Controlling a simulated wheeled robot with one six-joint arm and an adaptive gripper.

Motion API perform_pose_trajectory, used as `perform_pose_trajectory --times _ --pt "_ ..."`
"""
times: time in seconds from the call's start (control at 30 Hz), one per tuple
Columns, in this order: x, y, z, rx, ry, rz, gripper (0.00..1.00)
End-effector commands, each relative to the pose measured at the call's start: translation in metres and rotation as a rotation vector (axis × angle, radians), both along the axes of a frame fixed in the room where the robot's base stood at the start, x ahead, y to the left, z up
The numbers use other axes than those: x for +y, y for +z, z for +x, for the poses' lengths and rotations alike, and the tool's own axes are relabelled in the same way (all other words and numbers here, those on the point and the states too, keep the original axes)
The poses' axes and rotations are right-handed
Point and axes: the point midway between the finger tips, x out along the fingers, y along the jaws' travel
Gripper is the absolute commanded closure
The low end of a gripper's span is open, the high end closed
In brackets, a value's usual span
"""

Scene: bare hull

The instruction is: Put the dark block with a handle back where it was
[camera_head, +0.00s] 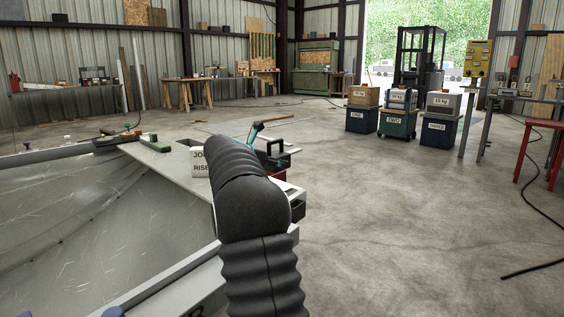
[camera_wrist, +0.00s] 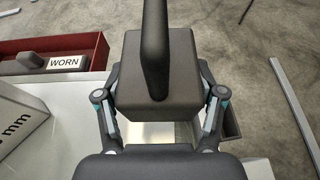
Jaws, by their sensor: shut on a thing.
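The dark block with a handle (camera_wrist: 182,70) fills the middle of the wrist view, its thick dark handle pointing up the picture. My gripper (camera_wrist: 163,103) is shut on it, with one finger at each side. A pale surface shows just below the block; I cannot tell whether the block touches anything. In the head view my own dark-sleeved arm hides most of the gripper's area.
A red tray (camera_wrist: 97,45) with a WORN label and a dark grey piece lies left in the wrist view. A white sign (camera_wrist: 20,120) marked mm stands lower left. In the head view, crates (camera_head: 362,119) stand beyond open floor.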

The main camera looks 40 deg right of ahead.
Motion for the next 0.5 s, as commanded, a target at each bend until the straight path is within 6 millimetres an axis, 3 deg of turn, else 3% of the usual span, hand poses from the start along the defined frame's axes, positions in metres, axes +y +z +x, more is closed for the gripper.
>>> perform_pose_trajectory --times 0.23,0.5 --pt "0.018 -0.02 0.034 -0.006 0.0 -0.006 1.0" --pt "0.029 -0.033 0.054 -0.006 -0.002 -0.006 1.0"
